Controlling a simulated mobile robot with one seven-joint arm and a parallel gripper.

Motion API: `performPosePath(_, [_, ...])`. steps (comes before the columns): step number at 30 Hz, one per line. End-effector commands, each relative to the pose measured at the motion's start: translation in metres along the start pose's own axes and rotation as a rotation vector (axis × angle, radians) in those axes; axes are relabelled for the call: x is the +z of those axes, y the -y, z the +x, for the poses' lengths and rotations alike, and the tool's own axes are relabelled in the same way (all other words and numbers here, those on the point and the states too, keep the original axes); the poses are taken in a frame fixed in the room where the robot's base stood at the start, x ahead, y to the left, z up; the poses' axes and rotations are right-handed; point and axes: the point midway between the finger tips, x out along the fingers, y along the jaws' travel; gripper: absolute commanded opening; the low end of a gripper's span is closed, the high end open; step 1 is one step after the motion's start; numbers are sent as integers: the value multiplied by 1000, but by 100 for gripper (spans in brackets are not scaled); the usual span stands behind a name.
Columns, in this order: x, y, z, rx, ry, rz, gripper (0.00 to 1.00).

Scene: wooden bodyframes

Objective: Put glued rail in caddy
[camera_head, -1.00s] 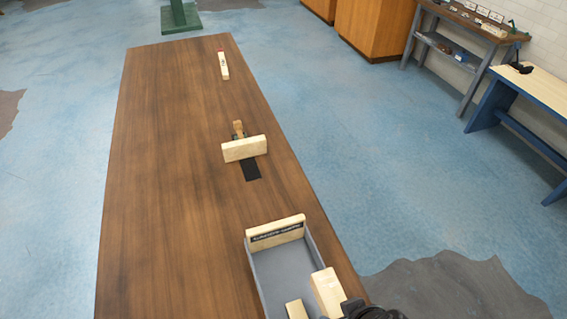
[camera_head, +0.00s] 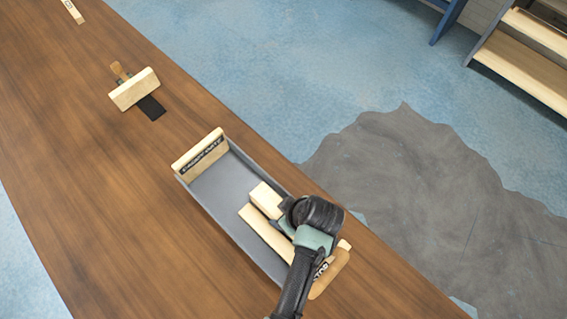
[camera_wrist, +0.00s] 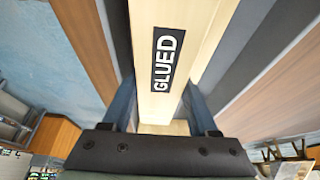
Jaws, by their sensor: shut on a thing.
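The glued rail (camera_wrist: 185,35) is a pale wooden piece with a black "GLUED" label, seen close up in the wrist view. My gripper (camera_wrist: 161,108) is shut on it, one finger on each side. The caddy (camera_head: 207,192) is an open grey tray with a pale, labelled wooden end board, on the table in the head view. My gripper (camera_head: 310,222) is over its right side. A short pale block (camera_head: 265,195) and a longer pale strip (camera_head: 262,230) show beside the gripper, within the caddy's outline. My arm hides part of the caddy's near end, and I cannot tell the rail's height above its floor.
The brown table (camera_head: 110,210) is clear left of the caddy. A pale block with a brown handle (camera_head: 134,88) sits by a black patch (camera_head: 151,107) farther back. Another small pale piece (camera_head: 72,11) lies at the far end. A wooden shelf (camera_head: 525,55) stands at upper right.

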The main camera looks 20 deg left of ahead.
Motion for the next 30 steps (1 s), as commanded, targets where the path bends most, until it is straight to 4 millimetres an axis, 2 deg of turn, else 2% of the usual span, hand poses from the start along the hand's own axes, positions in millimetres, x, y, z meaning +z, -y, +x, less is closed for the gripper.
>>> performPosePath(22, [4, -1, 11, 2, -2, -1, 0])
performPosePath(23, [4, 0, 12, 1, -1, 0, 62])
performPosePath(25, [4, 0, 12, 1, -1, 0, 72])
performPosePath(30, [4, 0, 11, 1, -1, 0, 72])
